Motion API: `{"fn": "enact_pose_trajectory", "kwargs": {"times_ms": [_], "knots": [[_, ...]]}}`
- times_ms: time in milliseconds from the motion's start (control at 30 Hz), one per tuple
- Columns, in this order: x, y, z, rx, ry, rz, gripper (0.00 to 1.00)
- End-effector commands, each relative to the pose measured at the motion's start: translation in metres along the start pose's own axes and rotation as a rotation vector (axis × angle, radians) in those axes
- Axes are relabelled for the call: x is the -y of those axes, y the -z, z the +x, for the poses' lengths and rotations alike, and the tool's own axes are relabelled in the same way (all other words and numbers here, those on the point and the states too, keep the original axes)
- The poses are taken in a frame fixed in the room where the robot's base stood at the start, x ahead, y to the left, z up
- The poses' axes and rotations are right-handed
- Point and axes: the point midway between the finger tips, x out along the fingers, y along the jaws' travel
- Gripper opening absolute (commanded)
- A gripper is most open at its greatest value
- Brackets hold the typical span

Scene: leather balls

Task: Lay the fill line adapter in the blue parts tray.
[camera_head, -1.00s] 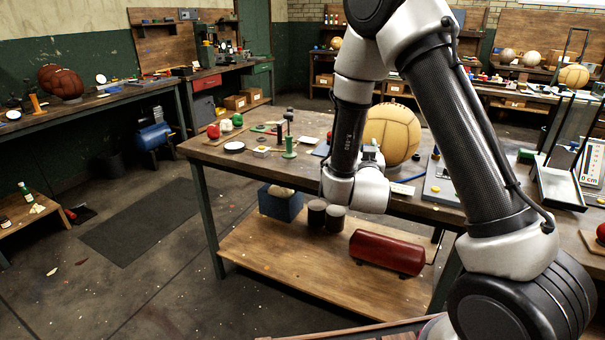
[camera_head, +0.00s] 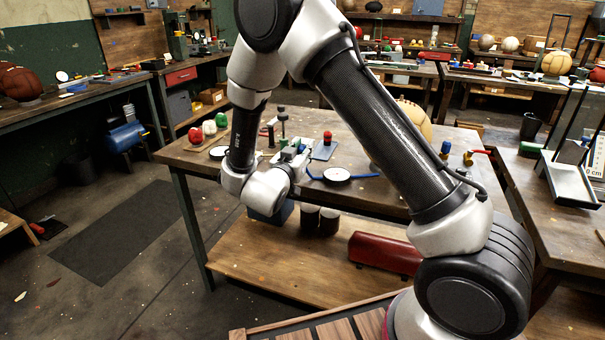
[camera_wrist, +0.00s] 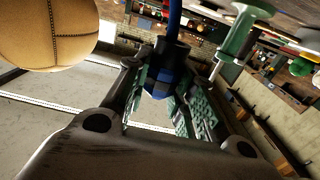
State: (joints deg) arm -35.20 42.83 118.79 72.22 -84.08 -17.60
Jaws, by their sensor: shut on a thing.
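My gripper (camera_wrist: 160,85) is shut on a blue fitting with a black collar, which I take for the fill line adapter (camera_wrist: 157,80). A blue hose (camera_wrist: 174,20) shows above the collar in the wrist view. In the head view my gripper (camera_head: 298,158) is over the workbench, near its back-left part, and the fitting cannot be made out there. A flat blue-grey plate (camera_head: 321,155) with a red-topped piece on it lies just right of my gripper. I cannot tell whether it is the blue parts tray.
A round gauge (camera_head: 337,174) with a blue hose lies right of my gripper. A green stand (camera_wrist: 238,35) is close by in the wrist view. A tan leather ball (camera_head: 416,117) is partly behind my arm. A blue box (camera_head: 270,214) sits on the lower shelf.

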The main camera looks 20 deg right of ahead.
Motion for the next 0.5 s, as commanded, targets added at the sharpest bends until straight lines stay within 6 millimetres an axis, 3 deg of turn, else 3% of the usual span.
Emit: {"fn": "enact_pose_trajectory", "kwargs": {"times_ms": [400,500], "knots": [[-0.001,-0.058,0.001,-0.001,0.001,-0.002,0.04],[-0.001,-0.064,0.001,-0.002,0.001,0.000,0.04]]}}
